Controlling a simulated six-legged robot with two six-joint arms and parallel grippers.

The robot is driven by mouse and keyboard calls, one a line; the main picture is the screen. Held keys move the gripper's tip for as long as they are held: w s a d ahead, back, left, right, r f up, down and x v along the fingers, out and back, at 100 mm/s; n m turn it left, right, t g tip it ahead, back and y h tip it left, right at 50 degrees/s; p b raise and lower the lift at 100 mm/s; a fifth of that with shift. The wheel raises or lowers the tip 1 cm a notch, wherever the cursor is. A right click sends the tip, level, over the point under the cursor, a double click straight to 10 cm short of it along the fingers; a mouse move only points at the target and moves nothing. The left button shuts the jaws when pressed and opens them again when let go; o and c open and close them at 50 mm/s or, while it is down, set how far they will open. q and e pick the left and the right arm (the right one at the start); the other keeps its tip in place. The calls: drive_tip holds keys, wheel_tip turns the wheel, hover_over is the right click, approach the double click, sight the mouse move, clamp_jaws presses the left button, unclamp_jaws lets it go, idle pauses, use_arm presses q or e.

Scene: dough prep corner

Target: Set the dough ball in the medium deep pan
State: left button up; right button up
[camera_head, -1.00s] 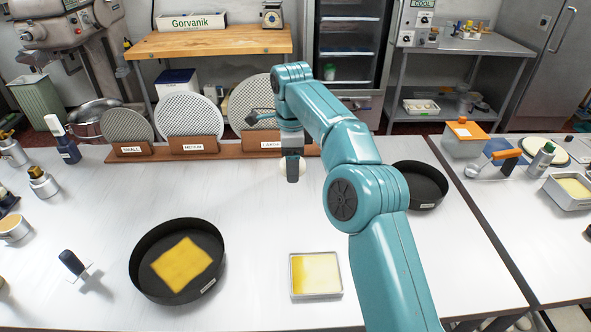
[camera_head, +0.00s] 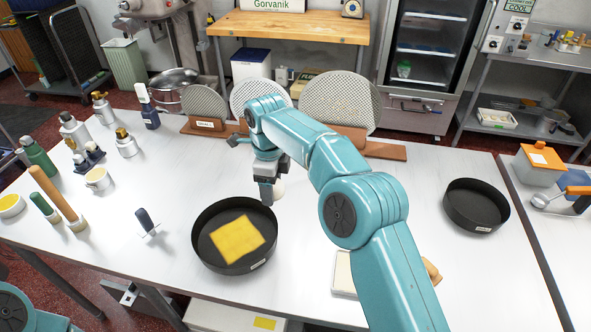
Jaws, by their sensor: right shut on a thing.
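My right gripper (camera_head: 268,197) points down and is shut on a pale dough ball (camera_head: 280,189), mostly hidden behind the fingers. It shows over the far right rim of a dark round deep pan (camera_head: 208,256), close to that rim; I cannot tell its exact height. A yellow square sheet (camera_head: 238,240) lies in this pan. A second dark deep pan (camera_head: 476,208) stands empty to the right, away from the gripper. The pan labels are too small to read. My left gripper is not in view.
A pale shallow tray (camera_head: 343,275) is partly hidden by my right arm. A dark-handled scraper (camera_head: 146,223) stands left of the near pan. Round screens in a wooden rack (camera_head: 385,150) line the back. Bottles and rolling pins (camera_head: 60,197) crowd the left.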

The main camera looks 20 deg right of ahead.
drive_tip(key=w+a+f, duration=0.1)
drive_tip(key=a+f, duration=0.6)
drive_tip(key=a, duration=0.4)
drive_tip(key=shift+w, duration=0.4)
drive_tip(key=b, duration=0.2)
hover_over(237, 238)
drive_tip(key=shift+f, duration=2.2)
drive_tip(key=shift+f+b, duration=1.6)
drive_tip(key=shift+f, duration=0.9)
drive_tip(key=o, duration=1.2)
drive_tip(key=shift+r, duration=0.1)
